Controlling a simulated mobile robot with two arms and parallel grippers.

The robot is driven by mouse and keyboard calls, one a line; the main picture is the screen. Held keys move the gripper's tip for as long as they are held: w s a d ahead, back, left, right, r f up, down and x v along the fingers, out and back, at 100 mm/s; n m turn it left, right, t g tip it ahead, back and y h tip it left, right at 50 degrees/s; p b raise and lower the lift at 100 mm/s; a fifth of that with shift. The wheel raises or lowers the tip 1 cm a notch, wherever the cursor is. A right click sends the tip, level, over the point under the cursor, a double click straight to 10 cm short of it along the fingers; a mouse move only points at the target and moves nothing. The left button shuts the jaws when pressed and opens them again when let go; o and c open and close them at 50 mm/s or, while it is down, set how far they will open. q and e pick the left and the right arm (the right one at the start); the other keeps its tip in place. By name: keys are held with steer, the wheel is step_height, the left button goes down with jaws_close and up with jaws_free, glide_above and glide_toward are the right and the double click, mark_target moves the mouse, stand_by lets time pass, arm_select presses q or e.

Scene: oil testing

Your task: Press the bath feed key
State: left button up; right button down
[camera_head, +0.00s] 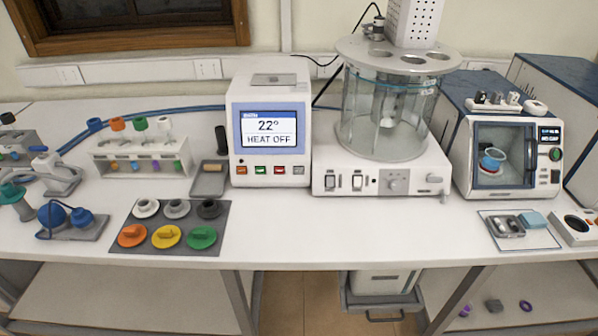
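The white bath controller (268,80) stands upright at the back middle of the bench. Its screen (268,129) reads 22° and HEAT OFF. Neither gripper is in view.
A grey mat (216,214) with coloured caps lies front left of the controller. A white rack (107,165) with stoppered tubes stands left. A blue-sided oven (457,85) stands right, with a small tray (541,238) before it. The front middle of the bench is clear.

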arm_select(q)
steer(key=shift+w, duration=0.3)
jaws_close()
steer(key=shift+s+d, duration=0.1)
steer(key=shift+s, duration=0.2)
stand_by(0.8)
